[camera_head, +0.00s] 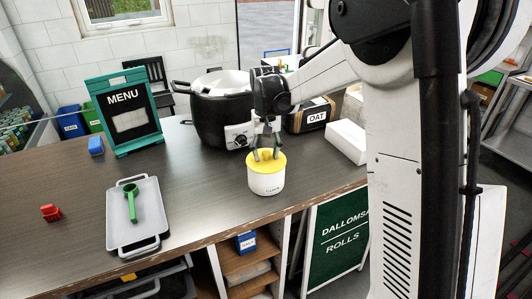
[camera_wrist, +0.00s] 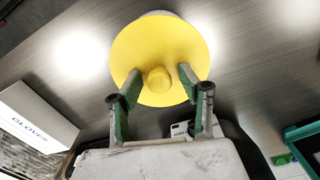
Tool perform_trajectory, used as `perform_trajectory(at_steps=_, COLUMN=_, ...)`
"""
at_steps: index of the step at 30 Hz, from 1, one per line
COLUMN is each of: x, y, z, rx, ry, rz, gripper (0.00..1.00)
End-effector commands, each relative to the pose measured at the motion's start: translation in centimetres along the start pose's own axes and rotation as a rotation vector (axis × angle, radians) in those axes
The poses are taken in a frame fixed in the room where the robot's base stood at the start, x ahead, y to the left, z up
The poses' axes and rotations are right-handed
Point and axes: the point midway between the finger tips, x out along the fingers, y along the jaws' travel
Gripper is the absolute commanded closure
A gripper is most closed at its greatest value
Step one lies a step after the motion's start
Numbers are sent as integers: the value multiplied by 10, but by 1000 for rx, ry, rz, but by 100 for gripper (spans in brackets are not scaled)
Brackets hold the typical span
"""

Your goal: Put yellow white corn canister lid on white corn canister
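The white corn canister (camera_head: 266,184) stands upright on the counter, near its front edge. The round yellow lid (camera_head: 266,163) rests over its top and looks level in the head view. In the wrist view the yellow lid (camera_wrist: 158,45) fills the upper middle, with its knob (camera_wrist: 159,80) at centre and a sliver of white canister (camera_wrist: 158,13) beyond its far rim. My gripper (camera_head: 265,154) is just above the lid. Its green-padded fingers (camera_wrist: 160,77) are spread on both sides of the knob, with gaps showing. The seam between lid and canister is too small to judge.
A black cooker (camera_head: 208,112) stands behind the canister. An OAT box (camera_head: 309,117) and a white box (camera_head: 346,141) are to the right. A grey tray (camera_head: 148,232) with a green scoop (camera_head: 131,201) and a menu board (camera_head: 124,112) are left.

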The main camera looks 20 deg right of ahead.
Motion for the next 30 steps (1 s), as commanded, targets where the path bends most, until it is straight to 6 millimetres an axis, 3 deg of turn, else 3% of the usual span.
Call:
perform_trajectory(at_steps=8, x=-24, y=0, z=0, rx=0, ry=0, rz=0, gripper=62)
perform_trajectory(at_steps=21, x=-104, y=0, z=0, rx=0, ry=0, rz=0, gripper=62)
perform_trajectory(at_steps=30, x=-120, y=0, z=0, rx=0, ry=0, rz=0, gripper=62)
